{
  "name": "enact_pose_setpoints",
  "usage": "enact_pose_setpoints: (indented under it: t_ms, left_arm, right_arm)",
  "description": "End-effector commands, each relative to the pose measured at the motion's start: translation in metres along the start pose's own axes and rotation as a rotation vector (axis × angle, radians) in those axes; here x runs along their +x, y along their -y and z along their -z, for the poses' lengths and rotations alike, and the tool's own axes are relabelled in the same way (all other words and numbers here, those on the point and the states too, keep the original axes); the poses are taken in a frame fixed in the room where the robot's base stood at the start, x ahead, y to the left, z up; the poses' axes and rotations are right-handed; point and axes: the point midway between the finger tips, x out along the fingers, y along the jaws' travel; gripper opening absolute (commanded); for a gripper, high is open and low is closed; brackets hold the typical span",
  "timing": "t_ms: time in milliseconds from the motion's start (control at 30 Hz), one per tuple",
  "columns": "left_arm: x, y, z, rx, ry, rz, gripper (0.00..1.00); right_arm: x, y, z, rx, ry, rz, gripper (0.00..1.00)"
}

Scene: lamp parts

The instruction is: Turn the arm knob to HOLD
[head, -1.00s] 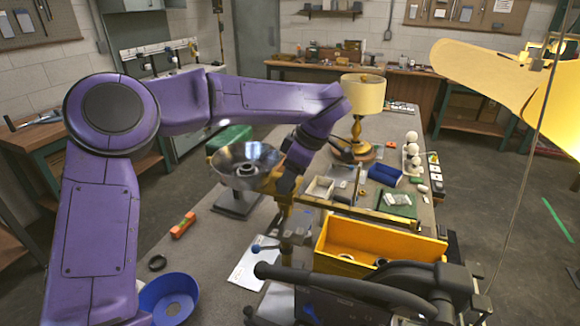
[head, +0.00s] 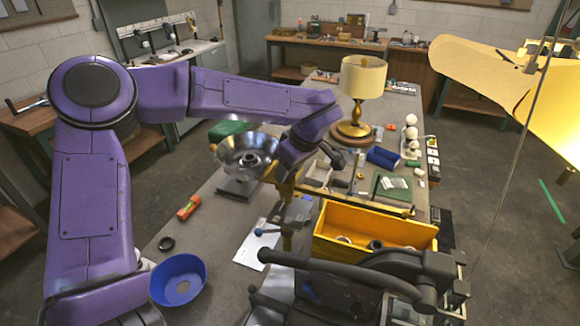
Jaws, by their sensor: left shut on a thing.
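My left gripper (head: 287,183) comes down from the purple arm onto the top of an upright metal post (head: 290,228) with brass-coloured parts and a blue-tipped side lever (head: 258,232). It is shut on a part at the top of this post, apparently the arm knob. The fingers and wrist hide most of that part, so its markings and setting cannot be read. A shiny metal reflector bowl (head: 232,150) on a stand is just left of the gripper. My right gripper is not in view.
A yellow bin (head: 375,222) with parts and a dark machine with a long bar (head: 340,268) stand close on the right. A brass lamp (head: 361,80) is behind. A blue bowl (head: 178,279) and an orange level (head: 188,208) lie left. A large yellow shade (head: 480,65) hangs upper right.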

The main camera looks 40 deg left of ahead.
Motion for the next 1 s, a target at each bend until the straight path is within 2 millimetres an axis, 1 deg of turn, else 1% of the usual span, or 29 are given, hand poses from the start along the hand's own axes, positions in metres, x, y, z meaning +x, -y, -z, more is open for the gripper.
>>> enact_pose_setpoints:
  t_ms: [233,267,300,333,600,667,767,1000]
  left_arm:
    - [0.0,0.0,0.0,0.003,-0.001,-0.002,0.15]
    - [0.0,0.0,0.0,0.003,-0.001,-0.002,0.49]
    - [0.0,0.0,0.0,0.002,-0.001,-0.001,0.62]
    - [0.0,0.0,0.0,0.002,-0.001,-0.001,0.71]
    - [0.0,0.0,0.0,0.001,-0.001,-0.001,0.71]
    - [-0.003,-0.001,0.0,0.0,-0.002,-0.002,0.71]
    - [-0.016,-0.001,0.0,0.0,-0.003,-0.005,0.71]
    - [-0.074,-0.001,-0.001,-0.001,-0.003,-0.005,0.71]
  right_arm:
    - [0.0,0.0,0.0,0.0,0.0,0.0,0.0]
    - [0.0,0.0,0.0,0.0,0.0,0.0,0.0]
    - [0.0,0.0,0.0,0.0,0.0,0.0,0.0]
    - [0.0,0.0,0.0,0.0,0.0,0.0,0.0]
    - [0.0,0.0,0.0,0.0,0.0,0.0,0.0]
    - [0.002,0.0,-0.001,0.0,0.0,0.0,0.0]
    - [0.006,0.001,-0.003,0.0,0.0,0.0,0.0]
    - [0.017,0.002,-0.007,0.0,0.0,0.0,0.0]
